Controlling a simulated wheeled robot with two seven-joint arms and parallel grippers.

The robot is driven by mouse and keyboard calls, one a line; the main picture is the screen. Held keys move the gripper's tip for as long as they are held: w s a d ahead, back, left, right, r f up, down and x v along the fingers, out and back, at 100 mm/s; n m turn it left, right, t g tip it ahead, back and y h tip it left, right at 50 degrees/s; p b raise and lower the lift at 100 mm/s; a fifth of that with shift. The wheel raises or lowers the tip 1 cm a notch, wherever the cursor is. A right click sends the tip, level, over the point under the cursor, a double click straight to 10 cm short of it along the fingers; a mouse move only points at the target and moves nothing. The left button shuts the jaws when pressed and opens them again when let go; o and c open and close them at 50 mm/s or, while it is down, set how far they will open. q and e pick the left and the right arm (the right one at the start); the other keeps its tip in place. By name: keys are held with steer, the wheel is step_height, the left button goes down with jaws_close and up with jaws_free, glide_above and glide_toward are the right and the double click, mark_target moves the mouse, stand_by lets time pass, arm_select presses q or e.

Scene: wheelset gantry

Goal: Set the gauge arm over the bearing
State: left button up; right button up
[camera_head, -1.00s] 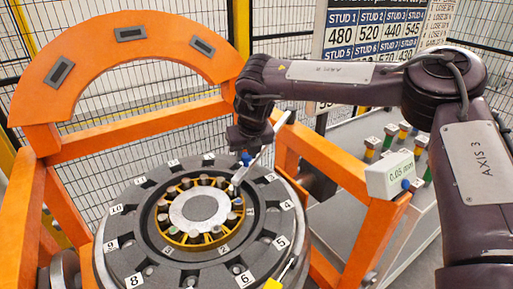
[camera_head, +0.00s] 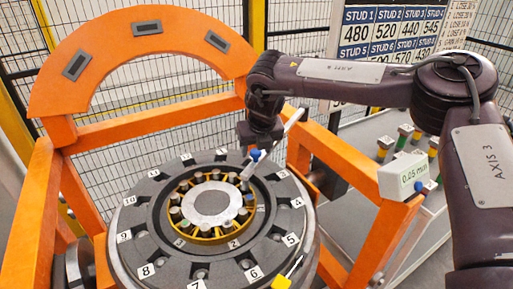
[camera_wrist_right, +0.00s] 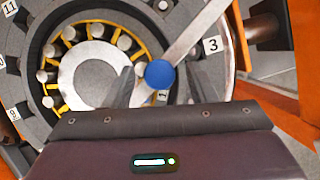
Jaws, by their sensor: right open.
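The gauge arm (camera_head: 282,129) is a flat silver bar with a blue knob (camera_head: 255,154). It slants down-left, and its lower end appears above the upper right rim of the bearing (camera_head: 211,203), a yellow cage with rollers around a grey disc. The knob (camera_wrist_right: 160,74) and bar (camera_wrist_right: 199,28) also show in the right wrist view. My right gripper (camera_wrist_right: 161,84) is open there, with one finger on each side of the knob; contact is not clear. In the head view the right gripper (camera_head: 256,147) is just above the knob. My left gripper is not in view.
A dark ring with numbered tags (camera_head: 265,248) surrounds the bearing. An orange frame (camera_head: 335,158) stands behind it and to the right, with a white 0.05 mm box (camera_head: 403,176). A yellow-handled tool (camera_head: 283,281) lies at the ring's front. Coloured studs (camera_head: 403,137) stand at right.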

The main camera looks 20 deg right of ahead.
steer(key=shift+s+r, duration=0.1)
steer(key=shift+r, duration=0.2)
steer(key=b+v, duration=0.2)
steer(key=v, duration=0.5)
steer(key=shift+r, duration=0.1)
